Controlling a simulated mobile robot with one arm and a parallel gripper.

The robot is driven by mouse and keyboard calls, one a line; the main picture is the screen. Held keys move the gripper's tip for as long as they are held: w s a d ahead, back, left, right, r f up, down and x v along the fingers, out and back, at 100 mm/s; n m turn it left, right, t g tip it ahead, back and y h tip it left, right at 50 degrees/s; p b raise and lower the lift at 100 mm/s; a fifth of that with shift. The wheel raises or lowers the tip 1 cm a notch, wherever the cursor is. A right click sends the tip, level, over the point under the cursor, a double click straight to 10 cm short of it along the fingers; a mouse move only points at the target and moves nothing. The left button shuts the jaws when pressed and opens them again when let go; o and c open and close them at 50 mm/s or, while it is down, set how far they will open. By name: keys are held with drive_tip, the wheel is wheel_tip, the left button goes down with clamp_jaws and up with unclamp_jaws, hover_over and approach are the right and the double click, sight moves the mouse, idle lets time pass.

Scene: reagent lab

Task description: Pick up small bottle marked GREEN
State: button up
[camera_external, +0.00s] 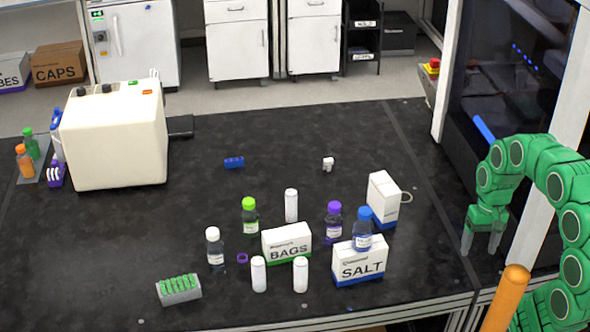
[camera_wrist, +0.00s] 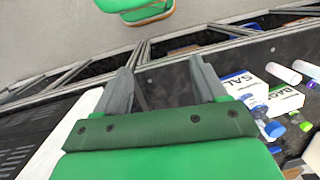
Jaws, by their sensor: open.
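A green cap (camera_wrist: 305,126) also shows at the right edge of the wrist view. Another green bottle (camera_external: 32,143) stands at the far left, beside the cream machine. My gripper (camera_external: 480,245) is at the right side of the bench, open and empty, fingers pointing down. It is well to the right of the green-capped bottle. Its two fingers (camera_wrist: 165,75) are spread in the wrist view.
White-capped, purple-capped (camera_external: 334,222) and white bottles stand nearby. A small rack (camera_external: 179,289) is front left. The bench's back is mostly clear.

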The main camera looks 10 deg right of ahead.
drive_tip(key=w+a+r+m+y, duration=0.3)
drive_tip(key=w+a, duration=0.8)
drive_tip(key=w, duration=0.2)
drive_tip(key=m+y, duration=1)
drive_tip(key=m, duration=0.4)
hover_over(252, 200)
drive_tip(key=d, duration=0.4)
drive_tip(key=shift+f, duration=2.1)
drive_tip(key=shift+t, duration=0.4)
drive_tip(key=f, duration=0.5)
drive_tip(key=a+f, duration=0.1)
drive_tip(key=f, duration=0.5)
drive_tip(key=a+f, duration=0.1)
drive_tip(key=f, duration=0.5)
drive_tip(key=shift+s, duration=0.1)
drive_tip(key=shift+a+f, duration=0.45)
drive_tip(key=shift+a, duration=0.15)
drive_tip(key=shift+x, duration=2)
drive_tip(key=shift+d+f, duration=0.1)
drive_tip(key=shift+f, duration=0.1)
clamp_jaws()
